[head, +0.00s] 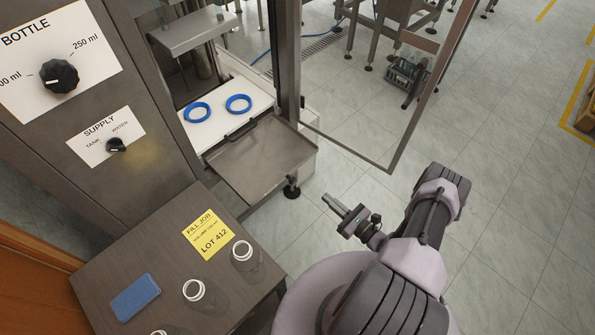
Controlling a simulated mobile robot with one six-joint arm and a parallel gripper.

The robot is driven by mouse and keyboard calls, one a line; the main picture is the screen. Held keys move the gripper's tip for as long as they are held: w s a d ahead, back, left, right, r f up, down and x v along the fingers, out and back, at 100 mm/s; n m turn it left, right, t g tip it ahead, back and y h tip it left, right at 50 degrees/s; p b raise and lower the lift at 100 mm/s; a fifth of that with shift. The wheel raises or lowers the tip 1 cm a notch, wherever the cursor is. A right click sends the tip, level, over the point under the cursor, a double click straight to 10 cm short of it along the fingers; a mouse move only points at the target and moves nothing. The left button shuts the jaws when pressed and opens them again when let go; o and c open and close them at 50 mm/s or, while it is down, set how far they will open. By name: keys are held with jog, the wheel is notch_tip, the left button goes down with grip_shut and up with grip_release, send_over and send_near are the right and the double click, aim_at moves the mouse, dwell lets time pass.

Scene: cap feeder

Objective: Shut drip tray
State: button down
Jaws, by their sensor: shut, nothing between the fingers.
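The drip tray (259,160) is a flat grey metal tray. It sticks out from the front of the machine, below the white deck, with a dark handle-like bar (240,130) near its back left edge. My gripper (328,201) is shut and empty, to the right of the tray and apart from it, over the floor. The fingers point left, towards the tray's front right side. How far the tray reaches into the machine is hidden.
Two blue rings (197,112) lie on the white deck (215,131). A framed clear door (401,140) stands open at the right. A side table (95,277) at lower left holds clear bottles (243,262), a yellow note (208,234) and a blue sponge-like block (135,298).

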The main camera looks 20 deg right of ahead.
aim_at(294, 170)
jog(key=b+x, duration=0.3)
jog(key=x, duration=0.9)
jog(key=shift+w+a, duration=0.45)
jog(key=shift+w, duration=0.35)
